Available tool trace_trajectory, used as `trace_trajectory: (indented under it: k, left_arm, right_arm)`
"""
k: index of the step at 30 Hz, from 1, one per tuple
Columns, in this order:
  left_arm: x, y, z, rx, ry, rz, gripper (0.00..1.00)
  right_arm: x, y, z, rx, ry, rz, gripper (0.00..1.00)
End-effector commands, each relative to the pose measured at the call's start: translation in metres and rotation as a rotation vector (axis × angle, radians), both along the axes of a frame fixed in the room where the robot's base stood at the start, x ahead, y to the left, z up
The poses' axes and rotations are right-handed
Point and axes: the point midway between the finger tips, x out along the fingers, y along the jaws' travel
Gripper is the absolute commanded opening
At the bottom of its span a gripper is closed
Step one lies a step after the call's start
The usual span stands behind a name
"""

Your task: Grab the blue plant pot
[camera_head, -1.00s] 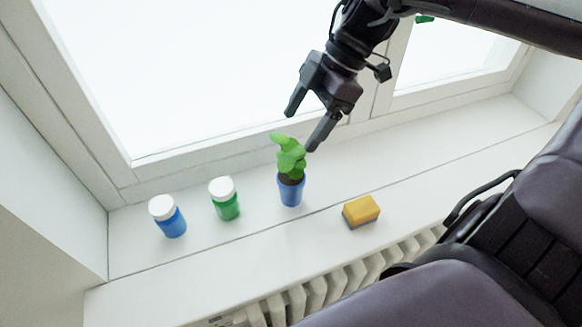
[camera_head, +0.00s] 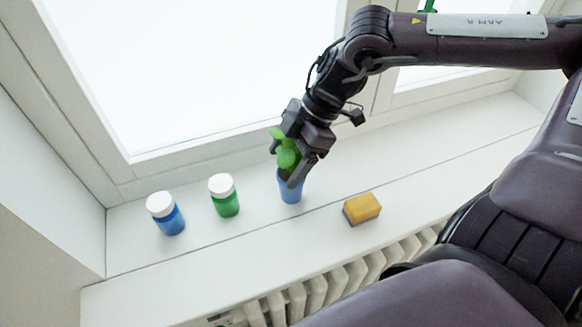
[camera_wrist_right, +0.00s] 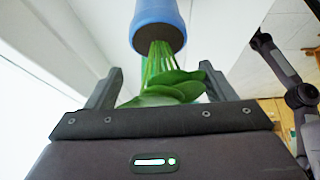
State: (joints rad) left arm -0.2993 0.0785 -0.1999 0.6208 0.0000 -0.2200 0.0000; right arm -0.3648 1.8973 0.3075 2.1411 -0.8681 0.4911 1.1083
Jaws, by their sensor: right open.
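The blue plant pot (camera_head: 290,190) with a green leafy plant (camera_head: 286,153) stands upright on the white windowsill. My right gripper (camera_head: 285,165) is open around the plant's leaves, just above the pot, with one finger in front of the plant. In the right wrist view the pot (camera_wrist_right: 158,22) is ahead of the jaws, and the leaves (camera_wrist_right: 168,88) are between the two fingers (camera_wrist_right: 158,90). The fingers do not appear closed on anything. My left gripper is not in view.
A green paint jar (camera_head: 224,197) and a blue paint jar (camera_head: 167,215) with white lids stand left of the pot. A yellow sponge (camera_head: 362,208) lies to its right, near the sill's front edge. The window frame (camera_head: 240,133) rises behind; a radiator (camera_head: 318,290) is below.

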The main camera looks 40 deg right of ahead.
Motion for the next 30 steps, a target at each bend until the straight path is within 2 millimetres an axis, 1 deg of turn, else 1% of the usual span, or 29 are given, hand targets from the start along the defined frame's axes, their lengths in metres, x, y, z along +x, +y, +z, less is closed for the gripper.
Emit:
trace_trajectory:
  k: [8,24,25,30]
  left_arm:
    - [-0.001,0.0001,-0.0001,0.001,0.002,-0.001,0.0]
    - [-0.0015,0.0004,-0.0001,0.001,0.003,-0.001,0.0]
    - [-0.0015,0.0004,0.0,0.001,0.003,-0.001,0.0]
    - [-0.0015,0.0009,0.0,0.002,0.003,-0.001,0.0]
  right_arm:
    - [0.0003,0.0013,-0.0018,0.001,-0.001,0.001,0.77]
    - [0.0003,0.0011,-0.0017,0.0,0.0,0.001,0.06]
    - [0.0006,0.0012,-0.0011,0.001,-0.002,0.001,0.04]
    - [0.0006,0.0012,-0.001,0.001,-0.002,0.001,0.04]
